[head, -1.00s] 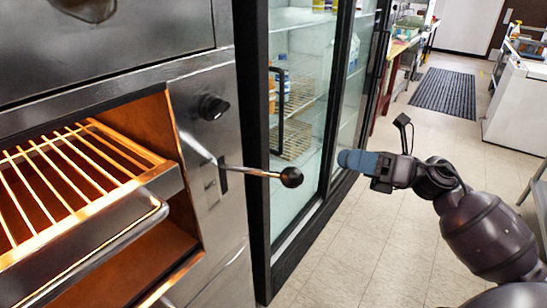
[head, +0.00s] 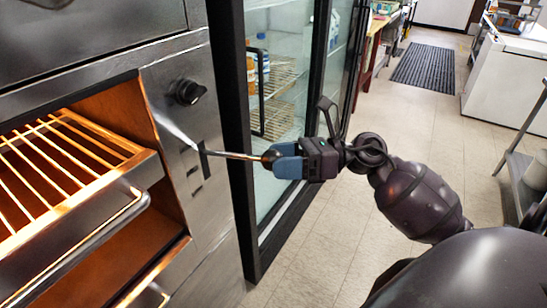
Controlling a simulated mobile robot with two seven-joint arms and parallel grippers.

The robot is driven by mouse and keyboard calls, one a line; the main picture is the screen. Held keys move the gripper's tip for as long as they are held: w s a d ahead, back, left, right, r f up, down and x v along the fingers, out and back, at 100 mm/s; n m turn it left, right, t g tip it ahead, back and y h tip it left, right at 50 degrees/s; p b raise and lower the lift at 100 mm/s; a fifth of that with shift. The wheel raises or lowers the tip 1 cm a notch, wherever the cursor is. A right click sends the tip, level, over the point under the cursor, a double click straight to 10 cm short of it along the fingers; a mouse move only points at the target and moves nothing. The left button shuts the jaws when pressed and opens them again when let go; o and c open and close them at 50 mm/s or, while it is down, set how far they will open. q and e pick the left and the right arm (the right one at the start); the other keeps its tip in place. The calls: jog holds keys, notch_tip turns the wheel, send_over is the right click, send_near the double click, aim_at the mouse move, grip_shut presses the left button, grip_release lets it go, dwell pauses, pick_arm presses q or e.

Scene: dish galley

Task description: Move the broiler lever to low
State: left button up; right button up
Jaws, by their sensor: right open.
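The broiler lever (head: 236,156) is a metal rod with a dark ball knob (head: 268,157) at its end. It sticks out to the right from a slot in the broiler's steel front panel (head: 204,205), roughly level in the picture. My right gripper (head: 279,160) is at the knob, with its blue fingers around or just beside it. The fingers are open, and part of the knob is hidden by them. I cannot tell whether they touch it. My left gripper is not in view.
The broiler's glowing rack (head: 62,160) and its tray handle (head: 100,236) are at the left. A black dial (head: 188,92) sits above the lever. A glass-door fridge (head: 282,110) stands behind my gripper. A dark floor mat (head: 424,67) lies farther back on open floor.

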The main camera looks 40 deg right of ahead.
jog(key=shift+x, duration=0.75)
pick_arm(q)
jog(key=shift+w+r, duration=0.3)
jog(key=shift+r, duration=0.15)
pick_arm(e)
jog(key=shift+w+a, duration=0.15)
